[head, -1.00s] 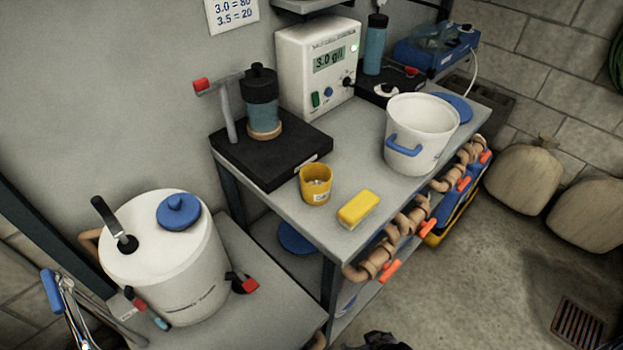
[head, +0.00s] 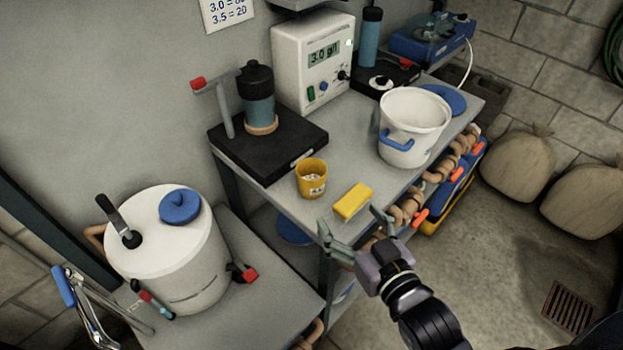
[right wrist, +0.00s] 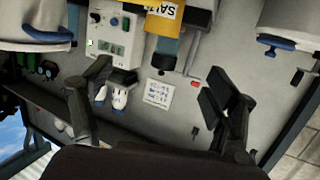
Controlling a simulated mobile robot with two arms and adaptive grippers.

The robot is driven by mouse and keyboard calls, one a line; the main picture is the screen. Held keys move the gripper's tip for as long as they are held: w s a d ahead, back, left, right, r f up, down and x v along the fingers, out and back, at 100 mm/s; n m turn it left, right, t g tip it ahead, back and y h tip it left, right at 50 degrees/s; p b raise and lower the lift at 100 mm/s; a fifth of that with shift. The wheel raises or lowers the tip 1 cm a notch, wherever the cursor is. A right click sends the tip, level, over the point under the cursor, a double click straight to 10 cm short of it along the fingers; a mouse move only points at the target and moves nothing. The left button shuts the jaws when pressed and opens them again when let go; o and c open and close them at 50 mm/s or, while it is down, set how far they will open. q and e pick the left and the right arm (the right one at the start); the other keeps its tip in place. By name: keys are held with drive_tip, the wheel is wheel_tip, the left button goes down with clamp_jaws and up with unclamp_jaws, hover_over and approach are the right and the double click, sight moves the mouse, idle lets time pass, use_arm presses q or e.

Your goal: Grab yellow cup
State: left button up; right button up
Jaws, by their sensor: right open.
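The yellow cup (head: 311,180) stands upright near the front edge of the grey bench, with pale contents inside and a label on its side. In the right wrist view, which looks upside down, the yellow cup (right wrist: 165,14) is cut off at the top edge, with dark lettering on its label. My right gripper (head: 350,218) is open and empty in front of the bench edge, to the right of the cup and nearer the camera, apart from it. Its two open fingers also show in the right wrist view (right wrist: 155,82). My left gripper is not in view.
A yellow sponge-like block (head: 352,201) lies right of the cup, close behind my right gripper. A black platform (head: 285,150) with a dark canister stands behind the cup. A white pot (head: 408,145) stands farther right. A white lidded drum (head: 170,255) is at left.

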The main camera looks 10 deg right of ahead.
drive_tip(key=p, duration=0.2)
approach(306, 162)
drive_tip(key=p+x, duration=0.1)
drive_tip(key=x, duration=0.3)
drive_tip(key=shift+w+p, duration=0.15)
drive_tip(key=shift+p, duration=0.2)
drive_tip(key=shift+w+a+f, duration=0.1)
drive_tip(key=shift+w+f, duration=0.05)
drive_tip(key=shift+w, duration=0.4)
drive_tip(key=shift+s, duration=0.1)
drive_tip(key=shift+c, duration=0.4)
drive_tip(key=c, duration=1.2)
